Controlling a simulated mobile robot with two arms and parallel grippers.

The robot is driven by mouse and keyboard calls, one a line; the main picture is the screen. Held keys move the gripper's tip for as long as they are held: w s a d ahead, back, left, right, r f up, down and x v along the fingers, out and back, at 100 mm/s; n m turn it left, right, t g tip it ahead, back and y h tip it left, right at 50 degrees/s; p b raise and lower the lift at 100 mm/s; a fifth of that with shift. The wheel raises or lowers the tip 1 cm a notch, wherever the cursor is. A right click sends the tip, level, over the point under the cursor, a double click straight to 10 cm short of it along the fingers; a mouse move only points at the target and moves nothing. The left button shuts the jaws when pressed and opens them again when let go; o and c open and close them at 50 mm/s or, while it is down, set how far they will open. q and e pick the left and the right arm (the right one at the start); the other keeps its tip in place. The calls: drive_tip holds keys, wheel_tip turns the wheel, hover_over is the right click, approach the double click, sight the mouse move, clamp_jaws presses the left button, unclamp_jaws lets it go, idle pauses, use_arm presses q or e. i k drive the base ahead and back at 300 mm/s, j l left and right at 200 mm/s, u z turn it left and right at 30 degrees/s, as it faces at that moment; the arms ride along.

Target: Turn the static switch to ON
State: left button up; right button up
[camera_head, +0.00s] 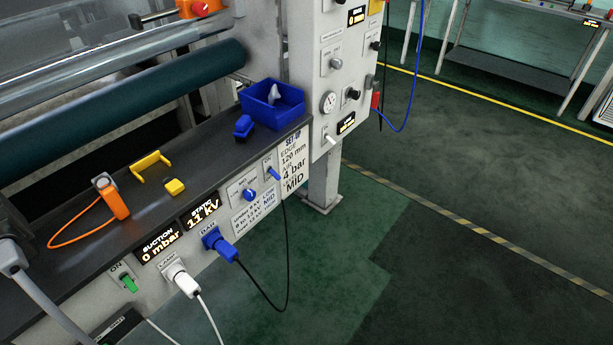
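The front panel of the machine carries a small blue lever switch (273,173) under a small label that seems to read ON. Its lever points down and to the right. Whether it is on or off I cannot tell. A blue rotary knob (249,194) sits just left of it. The display marked STATIC (202,211) reads 11 kV. A green switch (129,283) marked ON sits further left, below the SUCTION display (159,243), which reads 0 mbar. Neither of my grippers shows in the head view.
A blue plug (219,243) with a black cable and a white plug (182,279) stick out of the panel. The black ledge (75,236) above holds an orange tool (113,198), yellow pieces and a blue bin (272,104). Green floor (400,290) lies free to the right.

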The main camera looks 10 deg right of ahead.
sight(271, 171)
drive_tip(key=i+l+u, duration=0.1)
drive_tip(key=l, duration=0.25)
drive_tip(key=i+l+u, duration=0.25)
drive_tip(key=l, duration=0.45)
drive_tip(key=i+l+u, duration=0.15)
drive_tip(key=l, duration=0.25)
drive_tip(key=i+l+u, duration=0.1)
drive_tip(key=l, duration=0.3)
drive_tip(key=i, duration=0.1)
